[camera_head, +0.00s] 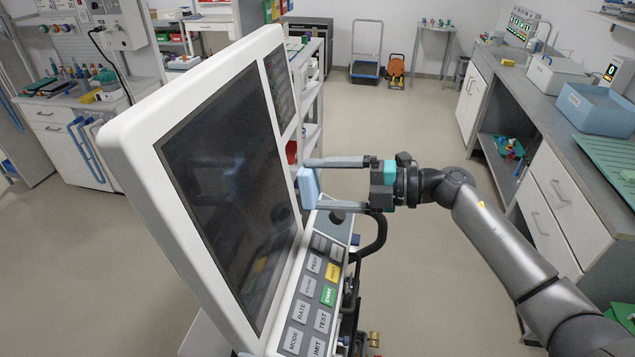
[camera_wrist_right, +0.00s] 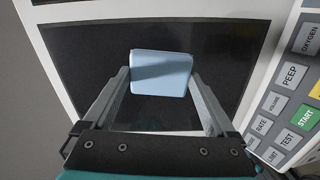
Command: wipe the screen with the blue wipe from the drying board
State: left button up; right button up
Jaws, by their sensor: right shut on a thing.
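The dark screen (camera_head: 225,185) is set in a white-framed ventilator monitor that stands tilted in the head view. It also fills much of the right wrist view (camera_wrist_right: 85,60). My right gripper (camera_head: 318,186) comes in from the right at the monitor's right edge, its fingers pointing left. It is shut on the light blue wipe (camera_head: 308,188), a small padded block. In the right wrist view the wipe (camera_wrist_right: 161,74) sits between the fingertips, in front of the screen. I cannot tell whether it touches the glass. My left gripper is not in view.
A key panel (camera_head: 318,285) with labelled buttons adjoins the screen's lower right side. A green ribbed board (camera_head: 608,160) and a blue bin (camera_head: 595,108) are on the right counter. A trolley (camera_head: 366,68) stands at the back. The floor between is clear.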

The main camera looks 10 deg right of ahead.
jog(key=shift+v, duration=1.5)
